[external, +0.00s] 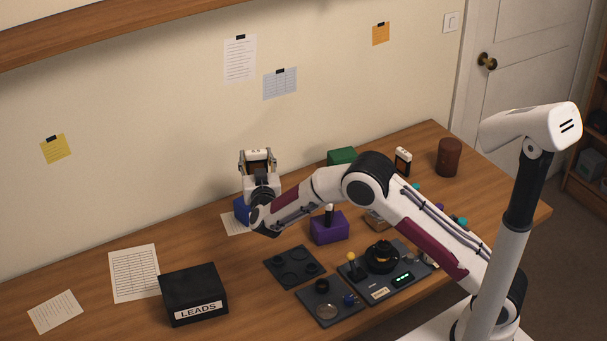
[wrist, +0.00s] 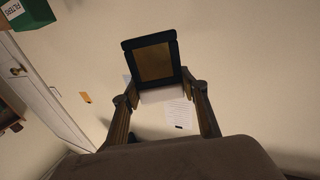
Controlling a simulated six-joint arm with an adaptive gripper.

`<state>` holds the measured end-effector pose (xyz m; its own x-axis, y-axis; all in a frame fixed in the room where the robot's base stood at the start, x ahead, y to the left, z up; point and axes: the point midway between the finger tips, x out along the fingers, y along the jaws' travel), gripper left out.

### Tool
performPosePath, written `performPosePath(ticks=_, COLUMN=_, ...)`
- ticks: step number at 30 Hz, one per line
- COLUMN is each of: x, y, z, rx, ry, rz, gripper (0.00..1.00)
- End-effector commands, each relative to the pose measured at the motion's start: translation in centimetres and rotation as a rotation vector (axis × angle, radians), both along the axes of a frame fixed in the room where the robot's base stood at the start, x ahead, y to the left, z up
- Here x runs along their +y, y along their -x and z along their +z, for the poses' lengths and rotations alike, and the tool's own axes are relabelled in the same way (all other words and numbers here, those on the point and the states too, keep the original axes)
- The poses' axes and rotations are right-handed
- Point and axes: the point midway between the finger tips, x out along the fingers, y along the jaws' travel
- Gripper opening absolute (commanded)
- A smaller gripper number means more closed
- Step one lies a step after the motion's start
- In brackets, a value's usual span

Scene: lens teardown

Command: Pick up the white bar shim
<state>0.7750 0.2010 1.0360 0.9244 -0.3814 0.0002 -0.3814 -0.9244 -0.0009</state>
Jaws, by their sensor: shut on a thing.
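My gripper (external: 258,158) is raised above the back of the table, in front of the wall, with its fingers pointing up. It is shut on a white bar (wrist: 164,94), which spans between the two fingers in the wrist view. The white piece (external: 257,152) also shows at the top of the gripper in the external view, with small dark marks. A black-edged, gold-brown panel (wrist: 154,62) adjoins the white bar in the wrist view; I cannot tell whether they are one piece.
A blue block (external: 242,210) is partly hidden below the gripper. A purple block (external: 329,228), green box (external: 342,156), dark trays (external: 291,266), brown cup (external: 449,157) and black LEADS box (external: 194,294) stand on the table. A white-topped piece (external: 403,161) stands at the back right. The left back is mostly clear.

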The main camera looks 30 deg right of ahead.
Motion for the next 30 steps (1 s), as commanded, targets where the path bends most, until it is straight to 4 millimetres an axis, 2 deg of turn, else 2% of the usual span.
performPosePath(ticks=20, x=-0.3, y=-0.1, z=0.2, rx=0.000, ry=0.000, rz=-0.003, gripper=0.18)
performPosePath(ticks=25, x=-1.8, y=-0.4, z=0.6, rx=-0.001, ry=0.000, rz=-0.023, gripper=0.18)
performPosePath(ticks=30, x=-4.5, y=-1.3, z=1.6, rx=-0.001, ry=0.000, rz=-0.017, gripper=0.18)
